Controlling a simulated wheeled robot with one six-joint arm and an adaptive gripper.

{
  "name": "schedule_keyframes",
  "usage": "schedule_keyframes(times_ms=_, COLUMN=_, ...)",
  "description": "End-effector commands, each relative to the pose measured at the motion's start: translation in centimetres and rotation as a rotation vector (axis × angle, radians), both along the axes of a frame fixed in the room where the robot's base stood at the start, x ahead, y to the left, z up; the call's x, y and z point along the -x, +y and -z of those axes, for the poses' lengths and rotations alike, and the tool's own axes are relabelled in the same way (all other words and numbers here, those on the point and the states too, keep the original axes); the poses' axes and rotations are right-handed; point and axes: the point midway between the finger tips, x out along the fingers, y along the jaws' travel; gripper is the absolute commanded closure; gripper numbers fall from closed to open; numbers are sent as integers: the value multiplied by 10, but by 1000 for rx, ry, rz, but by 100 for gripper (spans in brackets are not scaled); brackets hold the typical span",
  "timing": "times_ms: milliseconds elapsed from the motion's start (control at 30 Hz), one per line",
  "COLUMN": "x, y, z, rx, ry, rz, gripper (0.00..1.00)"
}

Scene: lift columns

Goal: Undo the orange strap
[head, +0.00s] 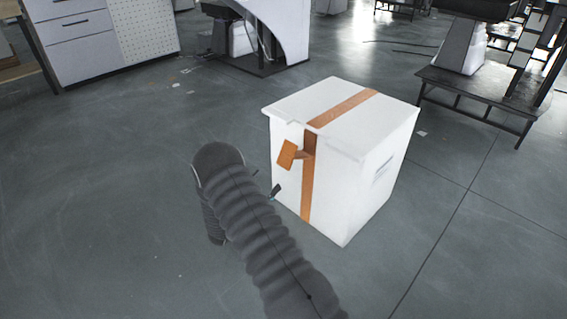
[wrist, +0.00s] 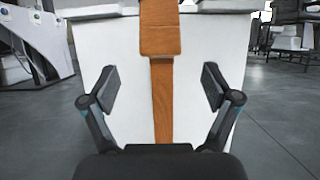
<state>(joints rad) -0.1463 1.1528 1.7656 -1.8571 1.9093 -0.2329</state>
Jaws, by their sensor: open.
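A white box (head: 352,185) stands on the floor with an orange strap (head: 308,190) running over its lid and down its front face. An orange tab (head: 288,154) sticks out from the strap near the top of that face. In the wrist view the tab (wrist: 158,28) hangs at the top centre, with the strap (wrist: 162,100) below it. My gripper (wrist: 160,88) is open and empty in front of the box, its fingers on either side of the strap and lower than the tab. In the head view my arm hides most of the gripper; one dark finger (head: 275,191) shows.
Grey floor (head: 100,210) is clear to the left and around the box. A white drawer cabinet (head: 85,38) stands at the back left. A dark low stand (head: 475,95) is at the back right. Small scraps lie on the floor.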

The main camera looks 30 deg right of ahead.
Motion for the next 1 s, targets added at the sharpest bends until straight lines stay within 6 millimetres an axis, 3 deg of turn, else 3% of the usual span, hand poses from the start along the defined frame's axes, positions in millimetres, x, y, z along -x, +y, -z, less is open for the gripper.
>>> schedule_keyframes(times_ms=200, x=-12, y=-37, z=-17, rx=-1, ry=-1, rz=4, gripper=12)
schedule_keyframes(times_ms=400, x=-22, y=-62, z=-29, rx=0, ry=-3, rz=2, gripper=12)
schedule_keyframes(times_ms=600, x=-27, y=-74, z=-33, rx=0, ry=-1, rz=1, gripper=12)
schedule_keyframes(times_ms=900, x=-27, y=-76, z=-34, rx=0, ry=-1, rz=1, gripper=12)
schedule_keyframes(times_ms=933, x=-27, y=-76, z=-34, rx=0, ry=-1, rz=1, gripper=15)
schedule_keyframes(times_ms=1000, x=-27, y=-76, z=-34, rx=0, ry=-1, rz=1, gripper=32)
